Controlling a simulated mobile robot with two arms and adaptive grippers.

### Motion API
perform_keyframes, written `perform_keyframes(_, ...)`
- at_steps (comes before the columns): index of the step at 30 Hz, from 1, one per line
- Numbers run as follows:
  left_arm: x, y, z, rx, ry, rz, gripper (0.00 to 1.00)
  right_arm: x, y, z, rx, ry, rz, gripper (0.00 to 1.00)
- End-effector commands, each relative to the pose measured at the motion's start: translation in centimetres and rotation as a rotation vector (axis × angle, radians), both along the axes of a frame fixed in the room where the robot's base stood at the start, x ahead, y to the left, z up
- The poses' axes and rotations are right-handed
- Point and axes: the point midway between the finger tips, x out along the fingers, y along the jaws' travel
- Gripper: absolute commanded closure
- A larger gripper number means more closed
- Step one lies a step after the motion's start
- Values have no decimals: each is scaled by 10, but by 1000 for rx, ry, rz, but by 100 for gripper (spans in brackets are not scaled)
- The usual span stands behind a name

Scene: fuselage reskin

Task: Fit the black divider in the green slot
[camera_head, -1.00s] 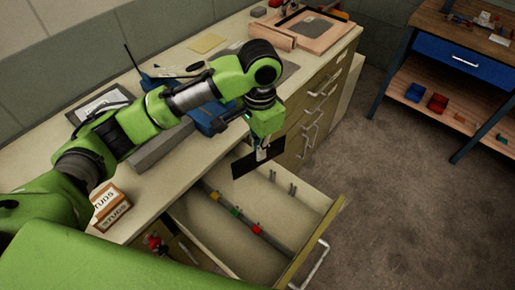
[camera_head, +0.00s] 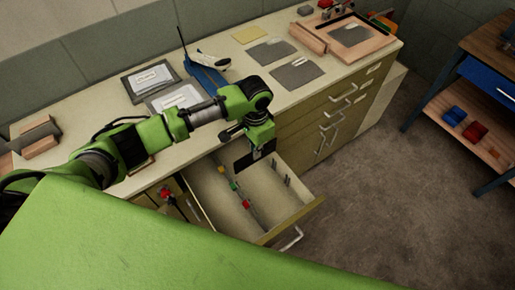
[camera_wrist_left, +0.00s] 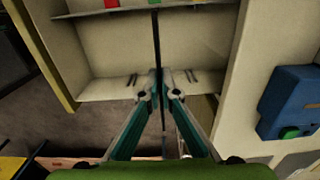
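My left gripper (camera_head: 262,150) is shut on the thin black divider (camera_head: 243,161) and holds it over the open drawer (camera_head: 290,212). The left wrist view shows the gripper's fingertips (camera_wrist_left: 157,90) closed on the divider (camera_wrist_left: 156,40), seen edge-on as a dark upright line. A yellow marker (camera_head: 222,169), a green marker (camera_head: 234,185) and a red marker (camera_head: 246,204) mark slots along one drawer wall. In the wrist view the divider's far edge points at the green marker (camera_wrist_left: 155,2), beside the red marker (camera_wrist_left: 111,3). Whether it touches the slot is unclear. My right gripper is out of view.
The drawer's opposite side carries paired pins (camera_wrist_left: 190,77). The counter (camera_head: 205,150) above holds grey sheets (camera_head: 297,73), a blue tool (camera_head: 208,78) and a wooden tray (camera_head: 352,38). A blue-framed bench (camera_head: 470,130) stands at right, with open floor between.

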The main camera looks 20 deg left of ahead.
Motion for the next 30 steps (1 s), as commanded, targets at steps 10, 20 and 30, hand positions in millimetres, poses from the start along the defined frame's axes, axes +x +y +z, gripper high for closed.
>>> perform_keyframes(10, -1, -1, 3, -1, 1, 0, 100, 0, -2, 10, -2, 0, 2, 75)
perform_keyframes(20, -1, 0, -28, 1, 1, 1, 100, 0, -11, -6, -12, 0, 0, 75)
perform_keyframes(30, -1, -1, -56, 0, 1, 1, 100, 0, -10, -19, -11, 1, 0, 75)
